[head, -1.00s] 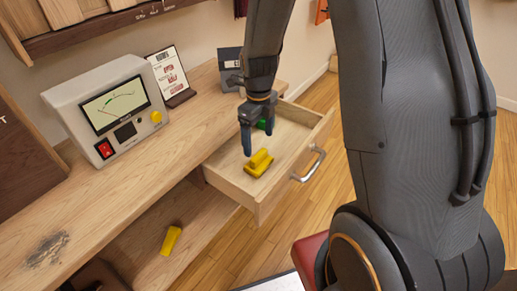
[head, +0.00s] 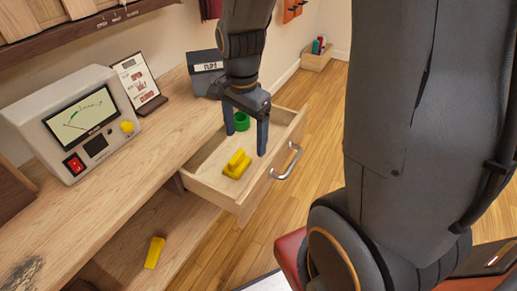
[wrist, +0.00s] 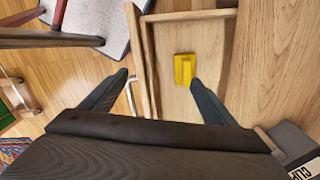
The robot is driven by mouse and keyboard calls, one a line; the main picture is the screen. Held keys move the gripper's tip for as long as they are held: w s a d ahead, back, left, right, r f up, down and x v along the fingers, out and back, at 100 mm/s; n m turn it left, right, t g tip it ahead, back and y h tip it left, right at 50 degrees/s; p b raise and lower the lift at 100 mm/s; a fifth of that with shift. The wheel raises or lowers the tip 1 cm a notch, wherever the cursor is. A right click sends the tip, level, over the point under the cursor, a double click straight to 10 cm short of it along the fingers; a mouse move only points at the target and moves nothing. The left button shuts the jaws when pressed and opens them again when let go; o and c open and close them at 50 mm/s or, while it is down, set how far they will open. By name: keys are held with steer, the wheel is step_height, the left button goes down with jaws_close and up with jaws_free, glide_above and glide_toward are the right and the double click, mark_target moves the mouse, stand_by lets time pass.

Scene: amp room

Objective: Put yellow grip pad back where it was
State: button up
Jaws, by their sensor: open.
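A yellow grip pad (head: 238,165), a stepped block, lies on the floor of the open drawer (head: 205,182). It also shows in the wrist view (wrist: 184,70). My gripper (head: 246,141) is open and empty, pointing down over the drawer, with its fingers spread apart. In the wrist view the right fingertip is close to the pad, but the pad is not between the fingers (wrist: 159,78). Another yellow piece (head: 154,252) lies on the lower shelf under the bench. I cannot tell from its looks which yellow piece is the task's pad.
A green ring-shaped thing (head: 241,121) sits in the back of the drawer, near my fingers. The drawer has a metal handle (head: 287,162). A meter box (head: 75,120), a sign (head: 138,82) and a grey box (head: 206,72) stand on the bench. The bench front is clear.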

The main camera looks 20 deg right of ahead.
steer(key=s+r+n, duration=0.2)
steer(key=s+n, duration=0.6)
steer(key=n, duration=0.5)
steer(key=shift+s, duration=0.15)
steer(key=shift+a+r+n, duration=0.1)
steer(key=shift+a+n, duration=0.1)
steer(key=shift+n, duration=0.1)
stand_by(0.3)
